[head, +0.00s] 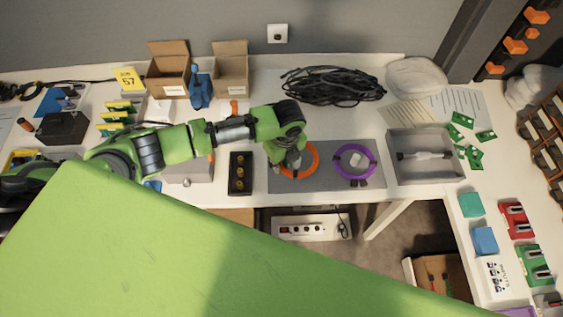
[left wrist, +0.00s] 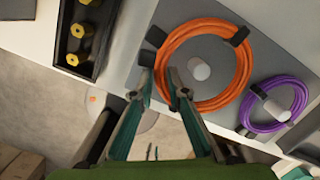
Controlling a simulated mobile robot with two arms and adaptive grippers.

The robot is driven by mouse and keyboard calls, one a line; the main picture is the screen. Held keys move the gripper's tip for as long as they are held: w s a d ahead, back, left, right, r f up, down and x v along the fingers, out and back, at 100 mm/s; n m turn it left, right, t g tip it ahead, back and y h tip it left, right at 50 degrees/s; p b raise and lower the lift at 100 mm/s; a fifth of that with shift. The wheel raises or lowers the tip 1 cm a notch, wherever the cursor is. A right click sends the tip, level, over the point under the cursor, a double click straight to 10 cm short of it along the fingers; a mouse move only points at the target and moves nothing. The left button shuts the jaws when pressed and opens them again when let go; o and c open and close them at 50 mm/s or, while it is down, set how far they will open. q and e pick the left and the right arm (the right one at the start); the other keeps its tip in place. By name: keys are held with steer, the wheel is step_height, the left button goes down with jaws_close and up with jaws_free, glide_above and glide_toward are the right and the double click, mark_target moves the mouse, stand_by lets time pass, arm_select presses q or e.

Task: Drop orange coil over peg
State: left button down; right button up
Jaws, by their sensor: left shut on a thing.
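The orange coil (head: 316,160) is a ring with dark ties on the grey mat (head: 325,183). My left gripper (head: 288,168) is over the coil's left part. In the left wrist view the fingertips (left wrist: 163,80) sit at the near left rim of the orange coil (left wrist: 205,28), shut on it. A pale round peg (left wrist: 198,68) shows inside the coil's opening. Whether the coil rests on the mat or hangs just above it, I cannot tell. In the head view my gripper hides this peg. My right gripper is not in view.
A purple coil (head: 338,165) lies around another pale peg (head: 356,160) to the right. A black tray (head: 240,184) stands left of the mat, a grey tray (head: 425,180) right. Black cables (head: 330,87) lie behind.

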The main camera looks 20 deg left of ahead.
arm_select(q)
steer(key=shift+f+b, duration=0.9)
steer(key=shift+f, duration=0.7)
steer(key=c, duration=1.9)
jaws_free()
step_height(320, 180, up, 12)
steer(key=s+d, duration=0.1)
